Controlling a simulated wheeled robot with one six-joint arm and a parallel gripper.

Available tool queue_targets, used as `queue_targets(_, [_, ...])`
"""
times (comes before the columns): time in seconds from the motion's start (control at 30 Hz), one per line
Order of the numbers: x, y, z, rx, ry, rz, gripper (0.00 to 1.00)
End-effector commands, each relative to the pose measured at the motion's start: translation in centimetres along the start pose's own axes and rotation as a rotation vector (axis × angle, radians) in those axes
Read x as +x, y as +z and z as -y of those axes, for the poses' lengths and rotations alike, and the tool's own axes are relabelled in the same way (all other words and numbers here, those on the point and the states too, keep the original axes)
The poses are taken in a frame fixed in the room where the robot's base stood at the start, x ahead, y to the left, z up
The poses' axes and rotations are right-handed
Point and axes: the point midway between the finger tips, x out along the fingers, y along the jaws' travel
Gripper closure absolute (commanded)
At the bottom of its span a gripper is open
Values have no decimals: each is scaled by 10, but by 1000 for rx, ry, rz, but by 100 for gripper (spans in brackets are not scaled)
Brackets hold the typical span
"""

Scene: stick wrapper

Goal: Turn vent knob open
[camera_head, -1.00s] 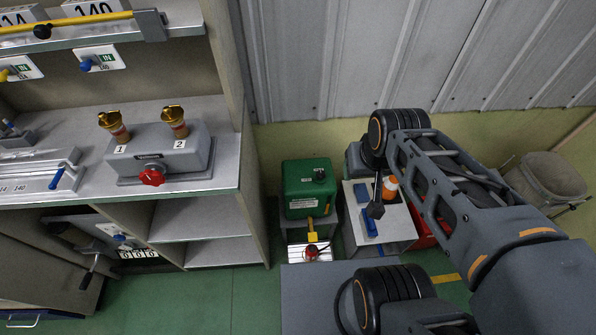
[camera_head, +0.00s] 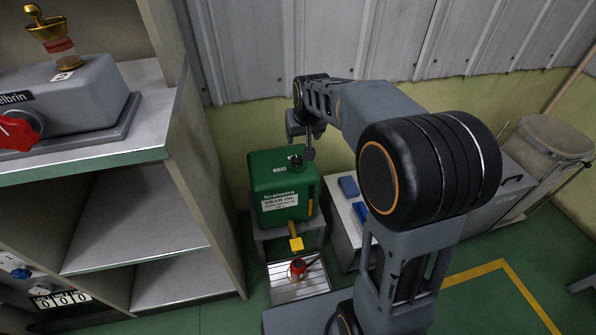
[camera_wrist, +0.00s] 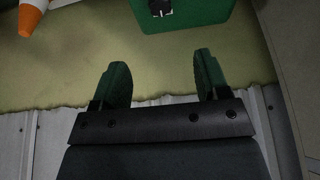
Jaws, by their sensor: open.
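In the wrist view the knob (camera_wrist: 160,8) is at the top edge, with a white mark, on the green canister top (camera_wrist: 195,16). My gripper (camera_wrist: 160,72) is open and empty, its two fingers apart with the knob beyond them. In the head view my gripper (camera_head: 309,150) hangs over the canister's back right; whether it touches cannot be told.
A yellow tap (camera_head: 296,244) is on the canister's front, above a red can (camera_head: 298,268) on a slatted tray. The shelf unit (camera_head: 140,240) stands at left, the corrugated wall behind. A low table (camera_head: 346,217) with blue items is at right. An orange-white cone-shaped item (camera_wrist: 33,15) shows in the wrist view.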

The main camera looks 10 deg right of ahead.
Motion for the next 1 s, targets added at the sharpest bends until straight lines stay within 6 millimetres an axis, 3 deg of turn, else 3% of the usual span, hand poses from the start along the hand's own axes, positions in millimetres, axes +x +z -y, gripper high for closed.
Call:
queue_targets(0.03, [14, 0, 0, 1, 0, -2, 31])
queue_targets(0.37, [54, -3, -1, 2, 1, -2, 31])
queue_targets(0.7, [119, -3, -1, 2, 1, -3, 31])
queue_targets(1.0, [154, -4, -1, 2, 1, -4, 31])
